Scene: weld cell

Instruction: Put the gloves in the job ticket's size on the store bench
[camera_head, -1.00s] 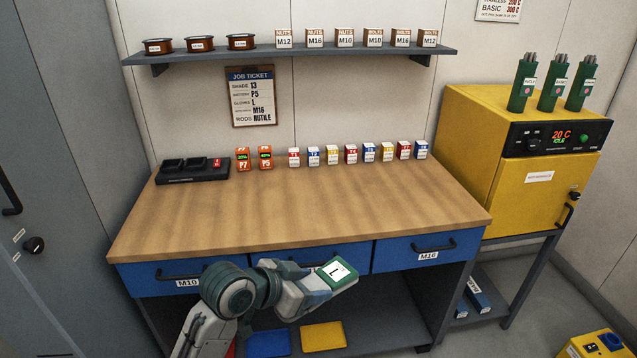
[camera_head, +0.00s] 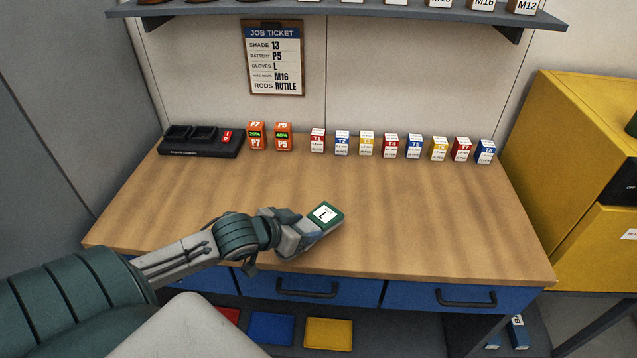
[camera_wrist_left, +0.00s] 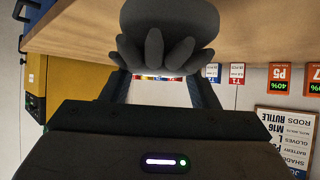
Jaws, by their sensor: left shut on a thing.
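My left gripper (camera_head: 305,232) is shut on a green-and-grey pair of gloves (camera_head: 333,222) with a white label reading L. The gloves are over the front middle of the store bench's wooden top (camera_head: 420,215); I cannot tell whether they touch it. In the left wrist view the gloves (camera_wrist_left: 168,25) show as a dark, fingered shape at the fingertips, with the bench top (camera_wrist_left: 75,30) behind. The job ticket (camera_head: 273,60) on the wall reads gloves L. My right gripper is out of view.
A black charger (camera_head: 200,142), orange battery packs (camera_head: 257,137) and a row of small labelled boxes (camera_head: 390,147) stand along the bench's back. The middle and right of the top are clear. A yellow oven (camera_head: 590,150) stands right. Red, blue and yellow items (camera_head: 328,332) lie below.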

